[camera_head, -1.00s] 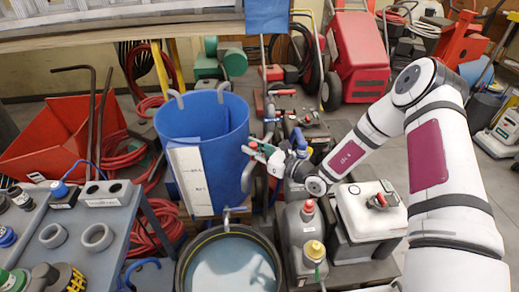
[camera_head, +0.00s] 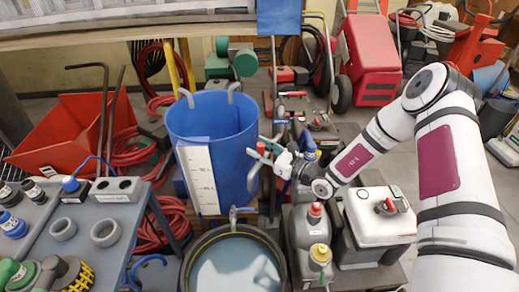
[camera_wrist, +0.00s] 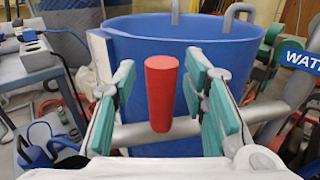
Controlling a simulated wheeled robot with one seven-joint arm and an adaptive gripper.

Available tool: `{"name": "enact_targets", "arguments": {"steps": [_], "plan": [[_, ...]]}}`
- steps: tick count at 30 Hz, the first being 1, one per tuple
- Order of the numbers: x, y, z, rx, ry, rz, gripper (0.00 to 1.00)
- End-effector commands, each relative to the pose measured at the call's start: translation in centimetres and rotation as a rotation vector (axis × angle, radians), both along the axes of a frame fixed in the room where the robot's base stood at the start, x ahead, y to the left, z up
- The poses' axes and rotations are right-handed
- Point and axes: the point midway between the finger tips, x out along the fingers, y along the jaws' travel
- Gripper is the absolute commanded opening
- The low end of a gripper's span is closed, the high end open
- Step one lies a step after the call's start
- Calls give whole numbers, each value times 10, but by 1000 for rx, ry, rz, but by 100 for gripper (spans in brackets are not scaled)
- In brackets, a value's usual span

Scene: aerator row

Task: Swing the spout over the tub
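A grey spout pipe (camera_wrist: 250,113) runs sideways in the wrist view, in front of a blue tub (camera_wrist: 150,42). A red upright handle (camera_wrist: 160,92) stands at the pipe. My gripper (camera_wrist: 162,100) has its teal-padded fingers on either side of the handle, with gaps showing, so it looks open around it. In the head view my gripper (camera_head: 266,152) is at the right side of the blue tub (camera_head: 228,122), and the red handle (camera_head: 261,148) shows small there. Much of the pipe is hidden by my gripper.
A dark round tub of pale liquid (camera_head: 190,268) stands in front, with a grey bent pipe (camera_head: 233,216) at its rim. Grey containers (camera_head: 309,242) and a white box (camera_head: 376,213) stand right. A grey bench (camera_head: 88,215) is left. A blue sign (camera_wrist: 303,58) is close right.

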Motion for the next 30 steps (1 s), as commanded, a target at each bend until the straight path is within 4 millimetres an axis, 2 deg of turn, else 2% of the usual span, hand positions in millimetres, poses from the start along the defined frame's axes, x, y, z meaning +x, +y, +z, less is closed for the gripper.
{"name": "enact_targets", "arguments": {"steps": [5,18,24,30], "plan": [[-10,-14,-1,-2,3,-3,40],[-65,-76,0,-1,1,-2,40],[-77,-88,0,0,0,0,40],[-79,-89,0,0,0,1,40]]}}
